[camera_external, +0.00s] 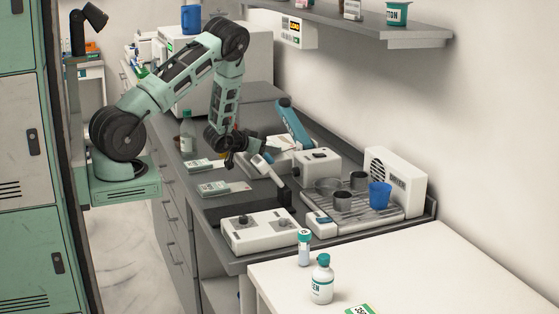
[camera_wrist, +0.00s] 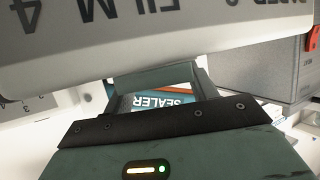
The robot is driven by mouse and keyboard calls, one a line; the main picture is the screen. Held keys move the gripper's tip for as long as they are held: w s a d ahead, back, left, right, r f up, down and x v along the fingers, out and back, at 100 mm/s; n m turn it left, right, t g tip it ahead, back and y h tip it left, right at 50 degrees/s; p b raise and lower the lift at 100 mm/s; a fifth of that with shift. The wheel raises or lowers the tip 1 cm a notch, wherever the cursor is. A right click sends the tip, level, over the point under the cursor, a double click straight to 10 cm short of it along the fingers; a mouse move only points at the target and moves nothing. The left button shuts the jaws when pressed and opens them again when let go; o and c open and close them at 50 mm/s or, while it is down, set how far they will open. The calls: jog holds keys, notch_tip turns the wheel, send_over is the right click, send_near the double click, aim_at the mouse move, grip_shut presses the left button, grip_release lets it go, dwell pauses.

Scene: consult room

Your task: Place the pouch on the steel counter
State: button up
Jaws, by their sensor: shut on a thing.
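In the wrist view, a broad pale grey piece with upside-down print reading "FILM" and "PAPER", apparently the pouch (camera_wrist: 180,45), fills the top. It lies across the jaws of my gripper (camera_wrist: 155,80), which is shut on it. In the external view my gripper (camera_external: 250,152) is low over the grey steel counter (camera_external: 225,174), beside a white device with a dark handle. The pouch is hard to make out there among other pale things. I cannot tell whether it touches anything below.
A teal-armed device (camera_external: 293,122) stands close behind my gripper. A white box (camera_external: 316,165) and a drying rack (camera_external: 365,205) with cups lie to the right. Flat packets (camera_external: 222,188), a dark mat (camera_external: 235,208) and a white knobbed unit (camera_external: 260,231) are in front. A bottle (camera_external: 187,133) stands left.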

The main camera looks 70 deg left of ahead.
jog(key=shift+r, duration=0.35)
notch_tip(320, 180, up, 3)
jog(key=shift+f+b, duration=0.1)
jog(key=shift+b, duration=0.7)
jog(key=shift+s+d+p, duration=1.75)
jog(key=shift+s+p, duration=0.65)
jog(key=shift+s, duration=1.75)
jog(key=shift+s+d+p, duration=1.7)
jog(key=shift+s+p, duration=0.65)
jog(key=shift+s, duration=1.8)
jog(key=w+a+r+n+y+b, duration=0.15)
jog(key=w+a+r+b, duration=0.3)
jog(key=a, duration=0.65)
jog(key=s+a+r+n+g+y+b, duration=0.2)
jog(key=a+r, duration=0.9)
jog(key=r, duration=0.1)
jog(key=m+t+h+p, duration=0.2)
jog(key=m+h+p, duration=0.4)
jog(key=m+h, duration=0.75)
send_over(196, 179)
notch_tip(196, 179, down, 18)
jog(key=n, duration=0.1)
notch_tip(196, 179, down, 6)
jog(key=b, duration=0.6)
jog(key=shift+f, duration=0.15)
